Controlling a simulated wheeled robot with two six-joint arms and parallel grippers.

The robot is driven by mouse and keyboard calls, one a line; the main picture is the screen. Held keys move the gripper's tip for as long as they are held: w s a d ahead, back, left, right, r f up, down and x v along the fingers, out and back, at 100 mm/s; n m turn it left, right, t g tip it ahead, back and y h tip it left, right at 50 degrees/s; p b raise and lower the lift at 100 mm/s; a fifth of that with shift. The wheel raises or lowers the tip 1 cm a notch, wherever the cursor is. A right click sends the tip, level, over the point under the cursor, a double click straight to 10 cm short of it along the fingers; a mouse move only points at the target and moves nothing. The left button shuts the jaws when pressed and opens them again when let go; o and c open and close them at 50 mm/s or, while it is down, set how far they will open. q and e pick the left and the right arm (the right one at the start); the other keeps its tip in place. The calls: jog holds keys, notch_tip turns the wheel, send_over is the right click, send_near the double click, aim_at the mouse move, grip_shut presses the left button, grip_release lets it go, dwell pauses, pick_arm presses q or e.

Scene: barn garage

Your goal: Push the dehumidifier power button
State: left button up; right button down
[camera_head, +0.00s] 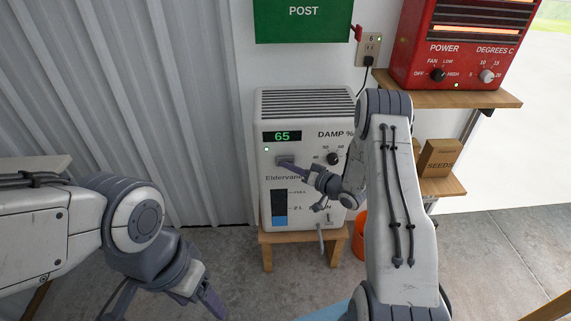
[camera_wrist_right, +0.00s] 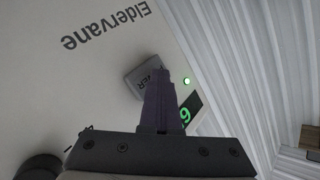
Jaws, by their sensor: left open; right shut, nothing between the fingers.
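The white dehumidifier (camera_head: 306,108) stands against the wall, its display (camera_head: 282,137) reading 65 and a small green light (camera_head: 266,149) lit below it. Its grey power button (camera_head: 283,158) sits under the display and is partly hidden by my right gripper (camera_head: 291,163). In the right wrist view the shut, empty fingertips (camera_wrist_right: 160,82) overlap the grey button (camera_wrist_right: 136,76), with the green light (camera_wrist_right: 187,80) lit beside them. I cannot tell whether the fingertips touch or press the button. My left gripper (camera_head: 211,300) is open, low at the left, away from the dehumidifier.
The dehumidifier rests on a wooden stand (camera_head: 296,238). At its right are an orange bucket (camera_head: 359,241) and wooden shelves (camera_head: 500,98) with a red heater (camera_head: 465,35) and a seeds box (camera_head: 440,158). A green post box (camera_head: 303,20) hangs above. Open floor lies in front.

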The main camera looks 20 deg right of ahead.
jog(key=s+a+p, duration=0.1)
jog(key=s, duration=0.4)
jog(key=shift+s+a, duration=0.35)
jog(key=shift+s, duration=0.05)
jog(key=shift+p, duration=0.3)
jog(key=w+a+r+n+g+h+p, duration=0.3)
jog(key=a+r+n+g, duration=0.1)
jog(key=a+r, duration=0.3)
jog(key=s+a+r+n+g+h+p, duration=0.1)
jog(key=s+a+r+g+h+p, duration=0.2)
jog(key=s+a+r, duration=0.4)
jog(key=s+a+r+n+g+p, duration=0.1)
jog(key=s+r, duration=0.3)
jog(key=s, duration=0.6)
jog(key=s+a+r+n+g+p, duration=0.1)
jog(key=s+r+g, duration=0.3)
jog(key=s, duration=0.5)
jog(key=s+a+r+n+g+h+p, duration=0.1)
jog(key=s+r, duration=0.3)
jog(key=s, duration=0.6)
jog(key=shift+s+a+r+n+g+p, duration=0.3)
jog(key=shift+a+r+n+g+p, duration=0.15)
jog(key=shift+a+g, duration=0.2)
